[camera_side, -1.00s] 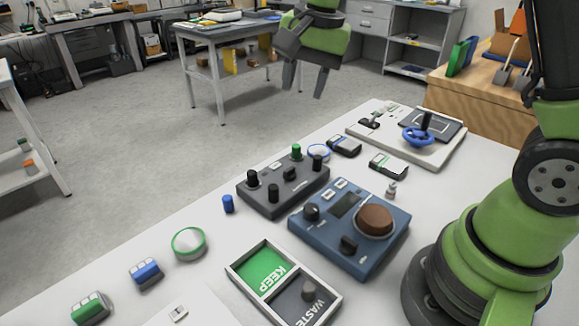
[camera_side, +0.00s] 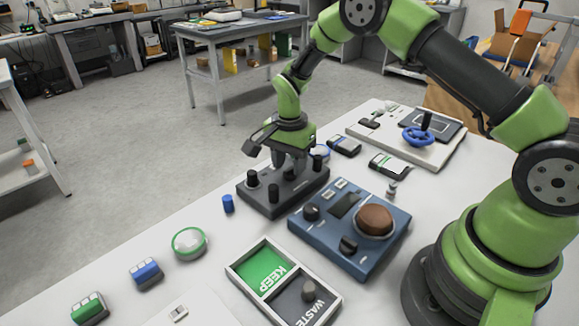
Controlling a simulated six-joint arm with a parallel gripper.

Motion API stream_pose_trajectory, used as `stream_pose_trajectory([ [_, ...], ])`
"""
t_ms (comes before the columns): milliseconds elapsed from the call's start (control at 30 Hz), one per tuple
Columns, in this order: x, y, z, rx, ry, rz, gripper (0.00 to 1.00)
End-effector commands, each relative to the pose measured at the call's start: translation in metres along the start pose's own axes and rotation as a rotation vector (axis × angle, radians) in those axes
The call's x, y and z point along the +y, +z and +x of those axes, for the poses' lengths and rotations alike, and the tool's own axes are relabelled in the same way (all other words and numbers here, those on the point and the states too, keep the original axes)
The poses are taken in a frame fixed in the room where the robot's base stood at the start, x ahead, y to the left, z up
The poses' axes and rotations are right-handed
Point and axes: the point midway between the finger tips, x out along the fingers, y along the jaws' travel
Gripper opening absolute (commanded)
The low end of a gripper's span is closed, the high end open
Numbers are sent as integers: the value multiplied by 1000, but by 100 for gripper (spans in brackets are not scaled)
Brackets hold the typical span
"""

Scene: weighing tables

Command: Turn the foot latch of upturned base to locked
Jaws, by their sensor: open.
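The dark grey box with black round posts on top, which looks like the upturned base (camera_side: 268,207), lies on the white table. Several posts stand near its corners. A small dark knob near its middle, likely the foot latch (camera_side: 290,174), sits just under my gripper; its setting is too small to read. My gripper (camera_side: 289,165) points down over the middle of the base, with its jaws open around or just above the knob. I cannot tell whether it touches. The green-topped post at the back of the base is hidden behind my gripper.
A blue scale-like device (camera_side: 343,258) with a brown round pan stands close in front. A KEEP/WASTE tray (camera_side: 233,271) lies nearer. A blue cylinder (camera_side: 228,204) stands left of the base. A white board with a blue handwheel (camera_side: 418,136) lies at the back right.

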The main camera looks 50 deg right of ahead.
Motion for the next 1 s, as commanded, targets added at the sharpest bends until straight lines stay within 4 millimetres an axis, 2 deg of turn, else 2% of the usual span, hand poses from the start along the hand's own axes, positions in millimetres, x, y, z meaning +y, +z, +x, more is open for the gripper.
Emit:
stream_pose_trajectory([
  [167, 0, 0, 14, 0, 0, 0, 42],
  [433, 0, 0, 16, 1, -2, -1, 42],
  [467, 0, 0, 16, 1, -2, -1, 39],
  [600, 0, 0, 16, 1, -2, -1, 7],
  [1000, 0, 0, 16, 1, -1, -59, 7],
])
